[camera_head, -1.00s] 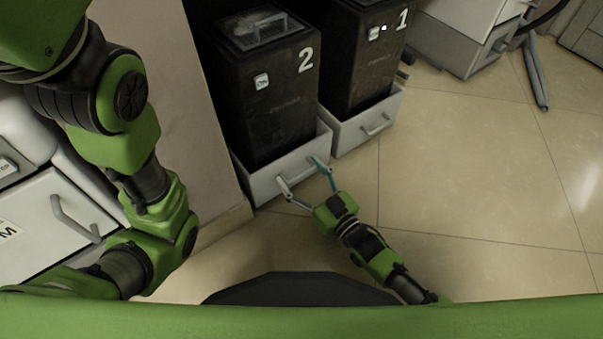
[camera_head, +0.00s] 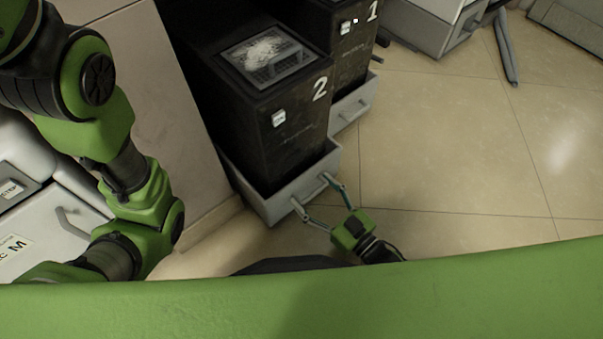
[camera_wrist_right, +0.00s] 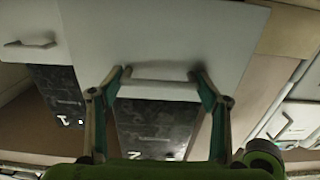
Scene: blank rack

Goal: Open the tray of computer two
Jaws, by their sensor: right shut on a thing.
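Computer two (camera_head: 262,115) is a tall black case marked with a white 2. It stands upright in a light grey tray (camera_head: 273,212), which is pulled out past the tray of computer one. My right gripper (camera_head: 311,189) is shut on the handle of that tray, one finger at each end. In the right wrist view, the fingers (camera_wrist_right: 157,85) hold the ends of the pale handle on the white tray front (camera_wrist_right: 165,40), with the dark computer (camera_wrist_right: 158,125) beyond it. My left arm comes in at the left, but its gripper is out of view.
Computer one (camera_head: 350,50), marked 1, stands in its own grey tray (camera_head: 352,105) just behind. A white drawer unit (camera_head: 60,215) is at the left, and a grey drawer (camera_head: 425,28) at the top right.

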